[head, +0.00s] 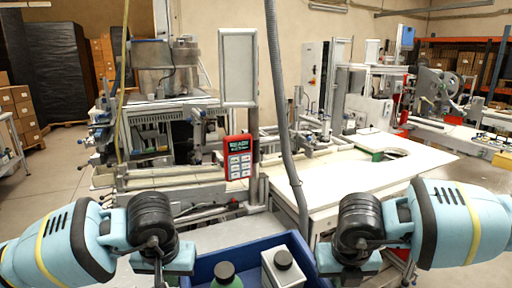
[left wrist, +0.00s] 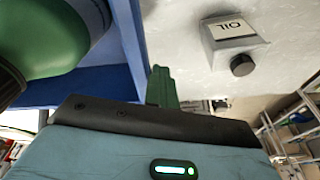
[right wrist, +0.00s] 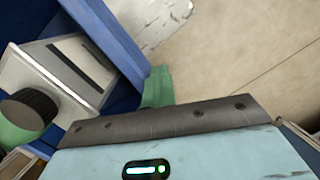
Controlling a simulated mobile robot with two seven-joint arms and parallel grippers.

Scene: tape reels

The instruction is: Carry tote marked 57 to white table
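The blue tote (head: 245,252) is at the bottom of the head view, cut off by the frame; its number is not visible. A green bottle (head: 226,275) and a grey-white can (head: 283,268) with dark caps stand in it. My left gripper (head: 172,275) is at its left side, with a green finger flat against the outside of the wall (left wrist: 128,45). My right gripper (head: 338,275) is at the right wall (right wrist: 112,35) in the same way. Both look shut on the walls; their inner fingers are hidden. The white table (head: 330,190) is ahead to the right.
A grey can marked OIL (left wrist: 235,35) sits on a pale surface outside the tote. A grey hose (head: 283,120) hangs ahead, near a post with a red panel (head: 239,156). A machine bench (head: 170,175) is ahead left. The table's near part looks clear; a green-edged item (head: 380,152) lies further back.

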